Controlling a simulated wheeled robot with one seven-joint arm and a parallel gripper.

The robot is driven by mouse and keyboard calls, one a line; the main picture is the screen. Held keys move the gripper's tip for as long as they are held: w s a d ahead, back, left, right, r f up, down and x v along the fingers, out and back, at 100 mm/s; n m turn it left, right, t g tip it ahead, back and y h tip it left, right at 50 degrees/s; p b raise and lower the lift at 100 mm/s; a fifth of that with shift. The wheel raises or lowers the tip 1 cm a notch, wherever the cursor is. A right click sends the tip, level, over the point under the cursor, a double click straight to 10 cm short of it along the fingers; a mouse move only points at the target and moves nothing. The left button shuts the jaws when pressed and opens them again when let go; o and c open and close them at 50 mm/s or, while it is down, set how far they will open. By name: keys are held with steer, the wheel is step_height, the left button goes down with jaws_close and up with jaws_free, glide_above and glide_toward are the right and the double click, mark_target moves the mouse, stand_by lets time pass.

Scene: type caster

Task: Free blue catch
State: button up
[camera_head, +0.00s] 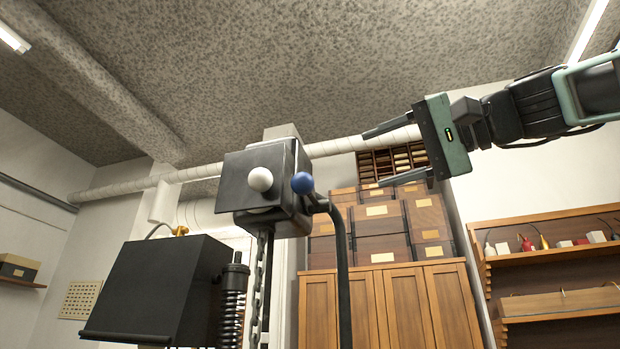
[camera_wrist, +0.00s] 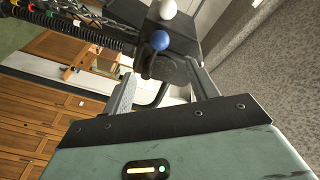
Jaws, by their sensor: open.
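The blue catch shows as a blue ball knob (camera_head: 302,183) on the right side of a dark metal box (camera_head: 288,222). It also shows in the wrist view (camera_wrist: 160,40), beyond my fingertips and roughly between their lines. A white ball knob (camera_head: 260,179) sits on the box's front, left of the blue one; it is at the top of the wrist view (camera_wrist: 167,9). My gripper (camera_head: 376,158) is open and empty, to the right of the blue knob and slightly higher in the picture, its fingers pointing left. It appears apart from the knob. The catch's mechanism behind the knob is not clear.
A dark curved lever or bar (camera_head: 340,265) runs down from the box's right side. A chain (camera_head: 260,290) and a coil spring (camera_head: 232,305) hang below and left, beside a large black case (camera_head: 160,290). Wooden cabinets (camera_head: 390,305) and shelves (camera_head: 560,255) stand behind.

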mark_target(313, 180)
steer(key=p+x, duration=0.6)
steer(key=x, duration=0.8)
steer(key=shift+a, duration=0.15)
